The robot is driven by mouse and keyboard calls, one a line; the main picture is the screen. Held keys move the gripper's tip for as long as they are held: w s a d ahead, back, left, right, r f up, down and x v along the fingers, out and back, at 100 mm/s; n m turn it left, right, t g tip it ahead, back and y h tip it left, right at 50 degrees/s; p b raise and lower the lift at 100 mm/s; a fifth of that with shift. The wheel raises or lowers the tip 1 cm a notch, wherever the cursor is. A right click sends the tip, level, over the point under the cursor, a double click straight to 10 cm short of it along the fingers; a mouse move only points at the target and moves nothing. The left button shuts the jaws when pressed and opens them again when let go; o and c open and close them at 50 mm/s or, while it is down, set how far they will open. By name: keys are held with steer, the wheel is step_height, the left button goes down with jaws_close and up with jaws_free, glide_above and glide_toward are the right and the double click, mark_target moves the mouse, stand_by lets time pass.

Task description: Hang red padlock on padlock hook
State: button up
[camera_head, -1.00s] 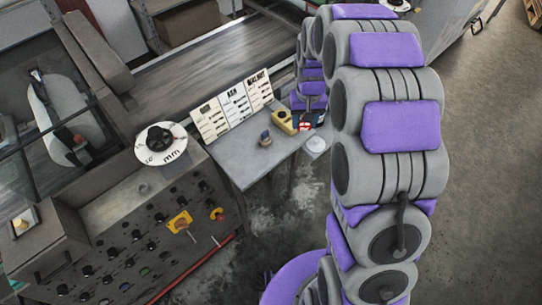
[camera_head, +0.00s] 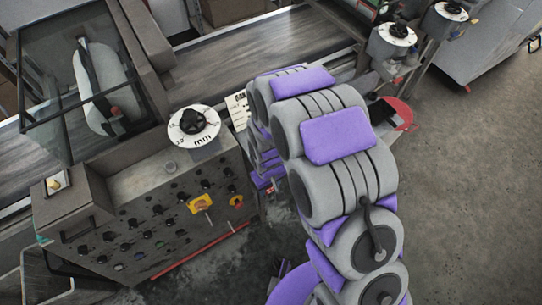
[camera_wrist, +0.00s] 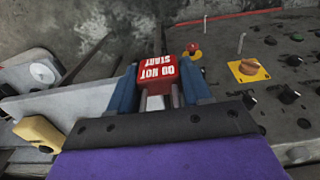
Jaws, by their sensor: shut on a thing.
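The red padlock (camera_wrist: 157,70), with white lettering "DO NOT START" that appears upside down, is held in my gripper (camera_wrist: 160,88) in the wrist view. The blue fingers are shut on its sides. Two thin metal rods stand out from the control panel, one by the yellow switch plate (camera_wrist: 248,70) and one by the red knob (camera_wrist: 194,52). The rod near the yellow plate (camera_wrist: 241,43) looks like a hook, but I cannot tell which is the padlock hook. The padlock is left of both, apart from them.
The control panel (camera_head: 130,225) carries several black knobs and a red edge strip. A round dial (camera_head: 194,124) stands above the panel. Open floor (camera_head: 475,190) lies to the right.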

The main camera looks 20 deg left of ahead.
steer(key=shift+a, duration=0.15)
steer(key=shift+w+a+f, duration=0.1)
steer(key=shift+w+a, duration=0.05)
steer(key=shift+w, duration=0.05)
steer(key=w+a, duration=0.1)
steer(key=w, duration=0.3)
steer(key=w+a+f+b, duration=0.1)
steer(key=w, duration=0.4)
steer(key=w+a+b, duration=0.1)
steer(key=w, duration=0.4)
steer(key=shift+w+a+f, duration=0.2)
steer(key=shift+w+f, duration=0.15)
steer(key=shift+f, duration=0.65)
steer(key=shift+w+f, duration=0.15)
steer(key=shift+f, duration=0.6)
steer(key=shift+f, duration=0.2)
steer(key=o, duration=1.2)
steer(key=shift+b, duration=0.35)
